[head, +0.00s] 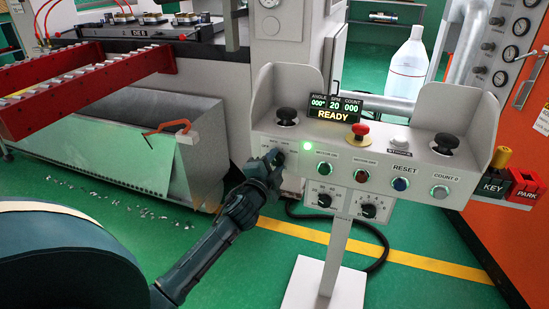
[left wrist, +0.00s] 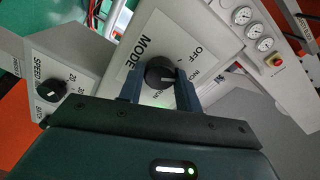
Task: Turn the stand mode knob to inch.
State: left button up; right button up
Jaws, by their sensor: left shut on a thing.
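The stand's mode knob (left wrist: 160,72) is a round black knob on a white plate lettered MODE, with OFF and a partly hidden label beginning INCH beside it. My left gripper (left wrist: 158,88) is shut on it, one finger on each side. A pale mark shows on the knob, but I cannot tell exactly which label it points to. In the head view my left gripper (head: 271,163) is at the left end of the white control stand (head: 330,149) and covers much of the knob. My right gripper is not in view.
A black speed knob (left wrist: 51,90) sits on a neighbouring plate. The stand carries a lit READY display (head: 333,107), a red mushroom button (head: 357,133), two black palm buttons and several lit buttons. A red roller frame (head: 90,70) stands left. Green floor is open in front.

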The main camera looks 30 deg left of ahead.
pick_arm(q)
jog(key=shift+m+p, duration=0.4)
jog(key=shift+m, duration=0.5)
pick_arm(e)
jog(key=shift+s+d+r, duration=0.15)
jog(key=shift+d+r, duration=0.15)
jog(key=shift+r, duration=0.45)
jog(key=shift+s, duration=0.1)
pick_arm(q)
jog(key=o, duration=1)
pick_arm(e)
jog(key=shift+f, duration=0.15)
pick_arm(q)
jog(key=shift+s, duration=0.25)
jog(key=v, duration=1.2)
jog(key=shift+s+p, duration=0.35)
jog(key=shift+p, duration=0.1)
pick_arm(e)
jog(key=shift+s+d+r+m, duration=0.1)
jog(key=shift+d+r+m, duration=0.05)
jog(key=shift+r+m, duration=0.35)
